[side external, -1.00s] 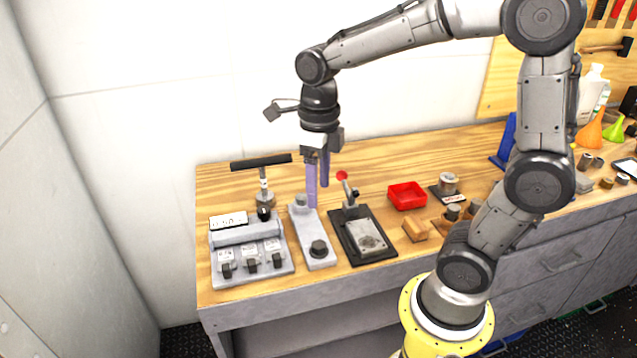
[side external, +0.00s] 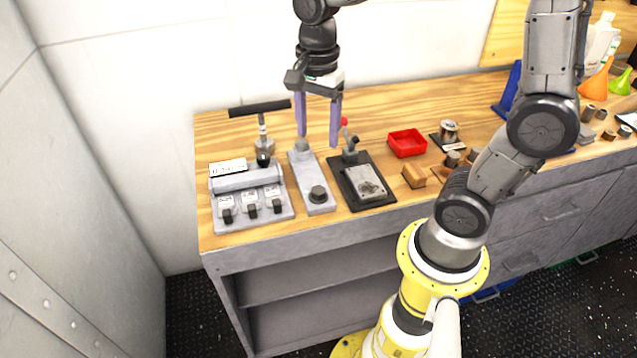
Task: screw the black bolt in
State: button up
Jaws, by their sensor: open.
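The black bolt (side external: 318,194) stands at the near end of a long grey plate (side external: 311,172) on the wooden bench. A grey bolt or peg (side external: 302,146) stands at the plate's far end. My gripper (side external: 319,140) is open and empty, pointing down, with its two purple fingers spread side by side. In the picture it is above and behind the black bolt, apart from it. The left fingertip appears just above the grey peg; I cannot tell if they touch.
Left of the plate is a grey switch box (side external: 250,203), with a black T-handle tool (side external: 262,130) behind it. To the right are a black-based toggle clamp (side external: 362,184), a red tray (side external: 407,143) and a wooden block (side external: 414,175).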

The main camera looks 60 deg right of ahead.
aim_at(318, 190)
notch_tip(318, 190, down, 14)
jog(key=n, duration=2.6)
jog(key=shift+s+f, duration=0.1)
jog(key=shift+f, duration=0.1)
grip_shut()
